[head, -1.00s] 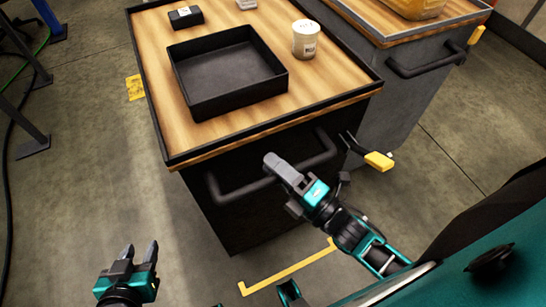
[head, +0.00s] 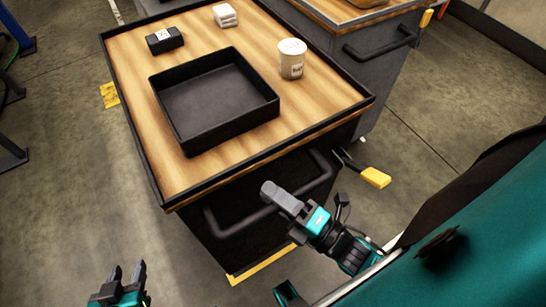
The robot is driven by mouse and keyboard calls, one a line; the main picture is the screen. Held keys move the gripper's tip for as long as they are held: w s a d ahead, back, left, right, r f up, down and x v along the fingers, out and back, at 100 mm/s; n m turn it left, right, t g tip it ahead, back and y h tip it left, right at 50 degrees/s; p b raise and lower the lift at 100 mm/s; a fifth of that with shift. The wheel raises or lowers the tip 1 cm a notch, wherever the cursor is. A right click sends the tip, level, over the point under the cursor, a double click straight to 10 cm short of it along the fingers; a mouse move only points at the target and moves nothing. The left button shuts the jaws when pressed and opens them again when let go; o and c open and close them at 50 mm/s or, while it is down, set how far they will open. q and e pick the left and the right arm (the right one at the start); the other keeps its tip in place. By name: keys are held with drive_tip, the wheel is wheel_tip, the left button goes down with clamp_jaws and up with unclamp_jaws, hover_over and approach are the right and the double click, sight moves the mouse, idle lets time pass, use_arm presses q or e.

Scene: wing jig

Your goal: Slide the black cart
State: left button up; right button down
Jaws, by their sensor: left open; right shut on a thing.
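The black cart (head: 235,255) stands in front of me, with a wooden top inside a dark rim and a black bar handle (head: 237,228) on its near face. My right gripper (head: 275,193) is shut on the handle bar, near its middle. The fingers hide part of the bar. My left gripper (head: 126,275) is at the bottom left, open and empty, away from the cart over bare floor.
On the cart top are a black tray (head: 273,112), a white tub (head: 292,58), a black box (head: 165,40) and a small white box (head: 225,15). A yellow-ended pedal (head: 375,177) juts out at the right. A grey cart (head: 375,75) stands close behind. Yellow floor tape (head: 262,266) runs under the front edge.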

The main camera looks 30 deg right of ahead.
drive_tip(key=shift+s+f, duration=0.1)
drive_tip(key=shift+s, duration=0.1)
drive_tip(key=c, duration=1.2)
unclamp_jaws()
drive_tip(key=shift+o, duration=1.3)
drive_tip(key=shift+s, duration=0.1)
drive_tip(key=b+v, duration=0.1)
drive_tip(key=v, duration=1.1)
drive_tip(key=shift+s+d, duration=0.2)
drive_tip(key=shift+s, duration=0.15)
